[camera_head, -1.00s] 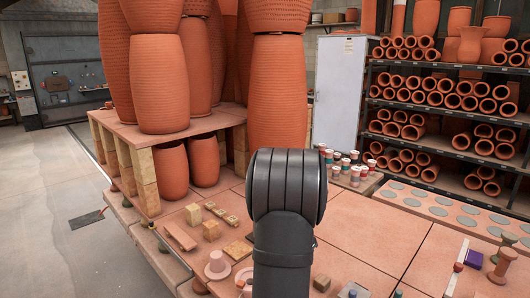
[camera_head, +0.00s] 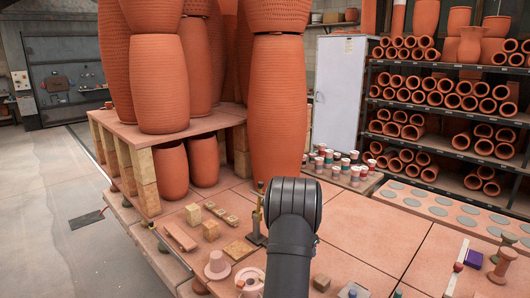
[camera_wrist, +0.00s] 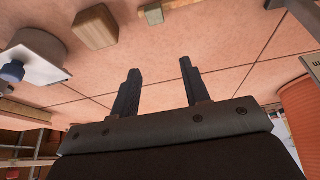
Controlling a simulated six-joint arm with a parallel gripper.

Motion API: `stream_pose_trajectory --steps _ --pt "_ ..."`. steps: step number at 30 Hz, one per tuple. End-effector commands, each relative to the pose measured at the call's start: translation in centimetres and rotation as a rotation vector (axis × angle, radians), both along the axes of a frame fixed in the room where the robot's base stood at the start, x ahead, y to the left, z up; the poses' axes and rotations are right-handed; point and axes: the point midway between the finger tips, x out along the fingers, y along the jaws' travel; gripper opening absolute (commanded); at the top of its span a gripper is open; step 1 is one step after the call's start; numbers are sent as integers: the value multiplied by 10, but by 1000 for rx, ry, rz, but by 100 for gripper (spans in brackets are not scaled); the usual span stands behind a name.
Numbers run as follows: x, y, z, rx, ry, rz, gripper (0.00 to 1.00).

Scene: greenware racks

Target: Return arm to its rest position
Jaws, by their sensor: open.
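My gripper (camera_wrist: 160,88) shows in the wrist view with its two dark fingers spread apart and nothing between them. In the head view my dark arm rises from the bottom centre over the table (camera_head: 370,230). The gripper itself is hidden in the head view.
Tall clay pots (camera_head: 158,80) stand on a block-supported shelf (camera_head: 110,128) at the left. Small blocks (camera_head: 211,230) and a flanged clay piece (camera_head: 217,266) lie left of my arm. Paint cups (camera_head: 345,166) stand behind it.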

Motion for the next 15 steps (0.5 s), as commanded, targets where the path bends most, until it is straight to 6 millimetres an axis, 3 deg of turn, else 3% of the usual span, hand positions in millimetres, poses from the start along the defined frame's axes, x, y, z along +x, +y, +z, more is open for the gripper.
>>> stream_pose_trajectory --steps 6,15 --pt "9 13 -9 0 1 1 42" --pt "10 14 -10 1 1 0 42"
